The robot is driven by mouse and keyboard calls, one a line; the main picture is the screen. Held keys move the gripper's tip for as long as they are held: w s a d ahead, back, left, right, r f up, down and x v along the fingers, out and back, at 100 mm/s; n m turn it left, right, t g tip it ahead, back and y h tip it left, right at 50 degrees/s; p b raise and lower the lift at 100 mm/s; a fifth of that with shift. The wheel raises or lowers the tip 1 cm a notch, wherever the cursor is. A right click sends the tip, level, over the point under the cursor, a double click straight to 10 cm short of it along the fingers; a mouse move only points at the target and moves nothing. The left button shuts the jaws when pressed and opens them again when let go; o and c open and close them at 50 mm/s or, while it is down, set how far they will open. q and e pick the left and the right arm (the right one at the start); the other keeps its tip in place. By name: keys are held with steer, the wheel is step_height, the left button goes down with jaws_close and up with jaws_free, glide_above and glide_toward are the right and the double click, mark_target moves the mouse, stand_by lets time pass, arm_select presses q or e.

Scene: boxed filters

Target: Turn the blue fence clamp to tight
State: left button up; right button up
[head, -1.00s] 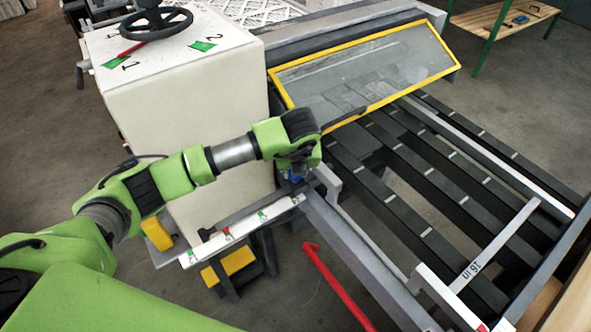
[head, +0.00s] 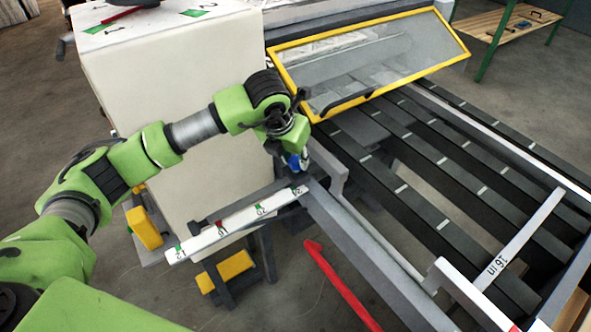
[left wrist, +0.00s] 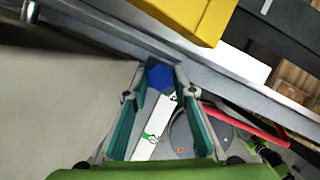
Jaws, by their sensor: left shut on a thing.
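The lettering by the clamp is too small to read.
A large pale machine housing (head: 185,110) stands close to my left arm. A yellow-framed clear guard (head: 370,65) and dark slatted bed (head: 440,185) lie to the right. A red bar (head: 340,285) and yellow-and-black stand (head: 222,270) are below.

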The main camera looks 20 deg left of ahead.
arm_select(q)
steer(key=m+h+b, duration=0.1)
steer(key=m+b, duration=0.3)
steer(key=shift+w+a+f+m+g+h+b, duration=0.1)
steer(key=shift+a+f+m+g+h+b, duration=0.1)
steer(key=shift+m+g+h+b, duration=0.15)
steer(key=shift+r+m+g+h+b, duration=0.15)
steer(key=shift+m+g+h+b, duration=0.25)
steer(key=shift+m+b, duration=0.55)
steer(key=shift+w+a+m+g+h+b, duration=0.1)
steer(key=shift+m+g+h+b, duration=0.25)
steer(key=shift+m, duration=1.35)
steer(key=shift+r, duration=0.1)
steer(key=o, duration=0.8)
steer(key=shift+o, duration=0.2)
